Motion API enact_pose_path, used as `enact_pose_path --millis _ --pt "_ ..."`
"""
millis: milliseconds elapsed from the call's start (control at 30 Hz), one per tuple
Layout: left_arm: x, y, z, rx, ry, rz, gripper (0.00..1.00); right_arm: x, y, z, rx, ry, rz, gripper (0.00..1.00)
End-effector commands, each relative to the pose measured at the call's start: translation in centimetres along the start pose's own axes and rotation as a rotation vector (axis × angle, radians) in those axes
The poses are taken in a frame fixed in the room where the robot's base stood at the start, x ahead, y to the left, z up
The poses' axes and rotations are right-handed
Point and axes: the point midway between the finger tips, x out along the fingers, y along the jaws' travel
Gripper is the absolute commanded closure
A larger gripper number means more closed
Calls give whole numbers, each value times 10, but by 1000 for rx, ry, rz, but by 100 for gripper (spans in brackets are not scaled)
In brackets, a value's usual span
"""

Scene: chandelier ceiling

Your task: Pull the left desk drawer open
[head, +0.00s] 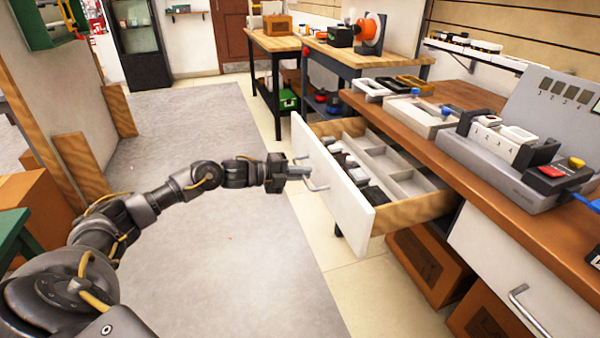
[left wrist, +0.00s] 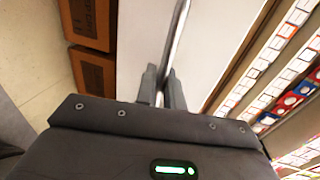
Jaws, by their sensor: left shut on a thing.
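The left desk drawer (head: 345,198) stands pulled out from under the wooden desktop, its white front well clear of the desk. Its grey tray inside shows several compartments with small dark and light items. My left gripper (head: 300,171) is at the drawer front, shut on the metal bar handle (head: 319,187). In the left wrist view the handle (left wrist: 177,35) runs down between the two fingers (left wrist: 164,88), with the white front behind it. The fingers hide part of the handle. My right gripper is in neither view.
The desktop (head: 463,95) carries trays and a grey device with buttons (head: 520,160). A closed right drawer (head: 520,265) has its own handle. Brown boxes (head: 430,262) stand below. The grey floor mat (head: 225,250) left of the drawer is clear.

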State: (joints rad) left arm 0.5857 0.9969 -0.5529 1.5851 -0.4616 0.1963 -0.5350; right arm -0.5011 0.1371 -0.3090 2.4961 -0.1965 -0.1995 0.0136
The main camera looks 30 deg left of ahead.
Motion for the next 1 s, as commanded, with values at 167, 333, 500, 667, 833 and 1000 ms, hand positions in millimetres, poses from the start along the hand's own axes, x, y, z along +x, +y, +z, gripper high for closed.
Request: enact_pose_path --millis 167,333,500,667,833,1000 --pt "0 1 -1 -1 4 1 86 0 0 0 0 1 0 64" --pt "-1 1 -1 -1 1 1 73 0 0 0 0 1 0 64" --pt "-1 0 0 -1 0 0 73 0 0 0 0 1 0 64" --pt "-11 0 1 -1 -2 1 73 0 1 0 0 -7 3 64" --pt "-42 2 1 0 -2 5 73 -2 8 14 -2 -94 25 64" --pt "-76 2 0 -1 -1 6 73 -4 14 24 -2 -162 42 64"
